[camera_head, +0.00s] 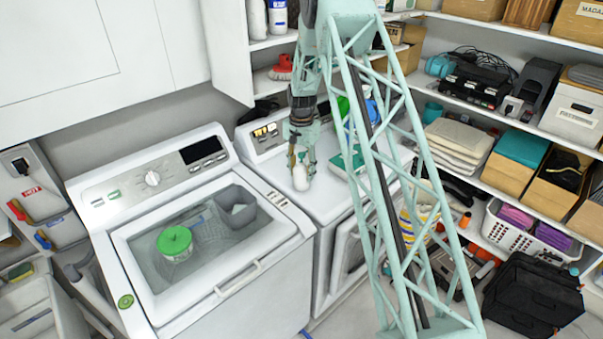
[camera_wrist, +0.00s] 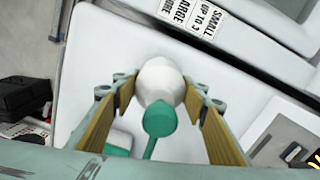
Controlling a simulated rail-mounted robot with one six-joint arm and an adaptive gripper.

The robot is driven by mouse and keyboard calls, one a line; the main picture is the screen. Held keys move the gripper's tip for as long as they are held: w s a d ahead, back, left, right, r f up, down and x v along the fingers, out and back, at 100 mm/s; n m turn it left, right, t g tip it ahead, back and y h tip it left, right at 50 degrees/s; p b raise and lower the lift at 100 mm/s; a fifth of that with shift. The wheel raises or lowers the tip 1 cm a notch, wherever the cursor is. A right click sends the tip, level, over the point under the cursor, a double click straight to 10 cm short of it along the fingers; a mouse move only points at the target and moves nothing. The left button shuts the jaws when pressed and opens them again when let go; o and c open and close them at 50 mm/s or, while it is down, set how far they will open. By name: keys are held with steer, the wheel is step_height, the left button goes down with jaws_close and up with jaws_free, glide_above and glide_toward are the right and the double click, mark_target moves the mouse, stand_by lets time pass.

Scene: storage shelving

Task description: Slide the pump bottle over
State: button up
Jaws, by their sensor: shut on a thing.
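The pump bottle (camera_head: 300,178) is white and stands on the white top of the right-hand machine (camera_head: 330,200), near its left side. In the wrist view the bottle (camera_wrist: 160,78) shows from above, with a round teal pump head and a thin teal spout. My gripper (camera_head: 299,162) reaches down over the bottle from above. In the wrist view my gripper (camera_wrist: 160,98) has its two gold-padded fingers on either side of the bottle, shut on it. The lower part of the bottle is mostly hidden from the wrist camera.
A teal-green box or book (camera_head: 347,160) lies on the machine top right of the bottle. Blue and green containers (camera_head: 371,108) stand behind. Loaded shelves line the right.

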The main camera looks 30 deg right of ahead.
steer(key=shift+w, duration=0.1)
steer(key=shift+w+a+b, duration=0.1)
steer(key=shift+w+a, duration=0.45)
steer(key=shift+w, duration=1.15)
steer(key=shift+w+a+b, duration=0.1)
steer(key=shift+w+a, duration=0.4)
steer(key=shift+w, duration=1.25)
steer(key=shift+w+a+b, duration=0.1)
steer(key=shift+w+a, duration=0.45)
steer(key=shift+w, duration=1.15)
steer(key=o, duration=1.2)
steer(key=shift+o, duration=0.2)
steer(key=shift+r, duration=0.1)
step_height(320, 180, up, 7)
steer(key=shift+r, duration=0.15)
